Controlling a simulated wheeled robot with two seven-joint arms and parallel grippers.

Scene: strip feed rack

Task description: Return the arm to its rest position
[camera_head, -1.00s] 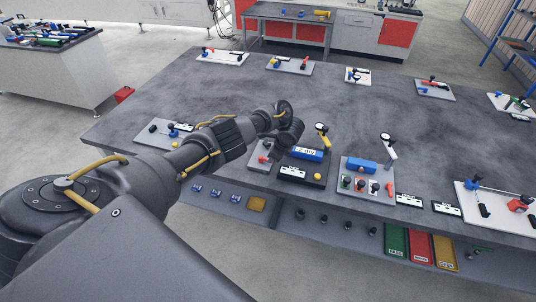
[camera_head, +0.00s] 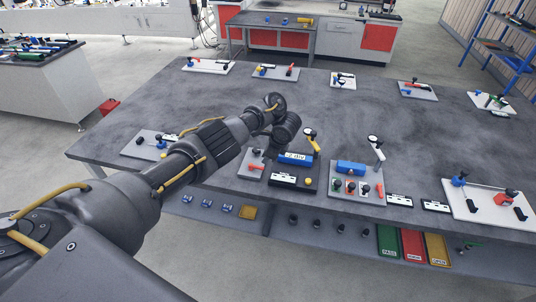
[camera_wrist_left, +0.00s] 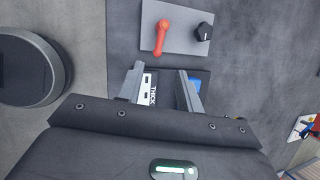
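My left arm comes in from the left in the head view, and its dark wrist end (camera_head: 287,128) is above the near part of the table, just behind a blue gauge block unit (camera_head: 295,158). The fingertips cannot be made out there. In the left wrist view my left gripper (camera_wrist_left: 161,88) is open, with its two fingers apart and nothing visible held between them. My right arm and gripper are not in view.
The grey table (camera_head: 220,95) carries several small fixtures along its far edge. A plate with a red lever (camera_wrist_left: 162,36) lies beyond the fingers. A grey panel with a blue block (camera_head: 350,168) stands right of the wrist. Green, red and yellow trays (camera_head: 412,245) sit below the front edge.

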